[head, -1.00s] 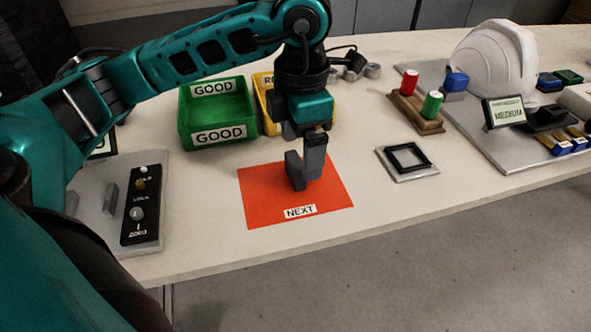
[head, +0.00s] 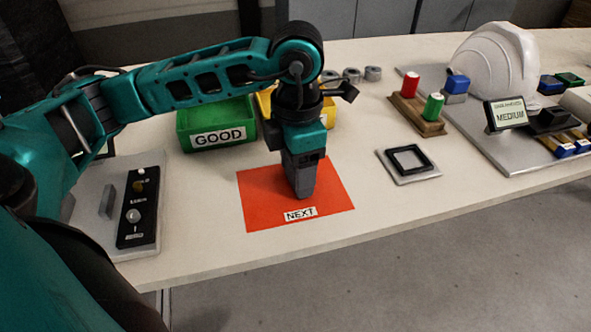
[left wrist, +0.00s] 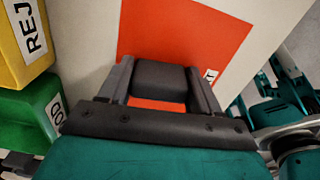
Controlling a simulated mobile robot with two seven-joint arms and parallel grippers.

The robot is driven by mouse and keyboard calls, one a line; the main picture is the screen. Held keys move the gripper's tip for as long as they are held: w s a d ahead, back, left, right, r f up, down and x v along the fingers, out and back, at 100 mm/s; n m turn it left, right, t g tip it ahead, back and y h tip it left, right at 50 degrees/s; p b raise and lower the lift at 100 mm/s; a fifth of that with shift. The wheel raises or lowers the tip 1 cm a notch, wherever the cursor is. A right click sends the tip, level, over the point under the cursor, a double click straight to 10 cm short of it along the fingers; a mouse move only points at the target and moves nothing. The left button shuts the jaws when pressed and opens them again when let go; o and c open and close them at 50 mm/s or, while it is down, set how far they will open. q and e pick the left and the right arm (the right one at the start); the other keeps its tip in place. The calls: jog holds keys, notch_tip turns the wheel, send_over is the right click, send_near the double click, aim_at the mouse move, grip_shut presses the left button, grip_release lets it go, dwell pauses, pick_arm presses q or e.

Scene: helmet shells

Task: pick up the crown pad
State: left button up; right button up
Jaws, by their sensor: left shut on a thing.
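My left gripper (head: 303,194) points down at the orange mat marked NEXT (head: 260,205). In the left wrist view its two fingers (left wrist: 160,88) are shut on a dark grey block-like pad, which I take as the crown pad (left wrist: 160,78). The pad fills the width between the fingers, with the orange mat (left wrist: 185,35) behind it. In the head view the pad cannot be told apart from the fingers. I cannot tell whether the pad still touches the mat. My right gripper is not in view.
The green GOOD bin (head: 215,125) and a yellow bin (head: 330,112) stand behind the mat. A control panel (head: 138,210) is left of it. A square frame (head: 408,160), a peg stand (head: 418,115) and a white helmet shell (head: 496,65) are to the right. Bare table lies between mat and frame.

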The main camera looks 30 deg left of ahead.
pick_arm(q)
jog(key=shift+c, duration=1)
jog(key=shift+r, duration=0.15)
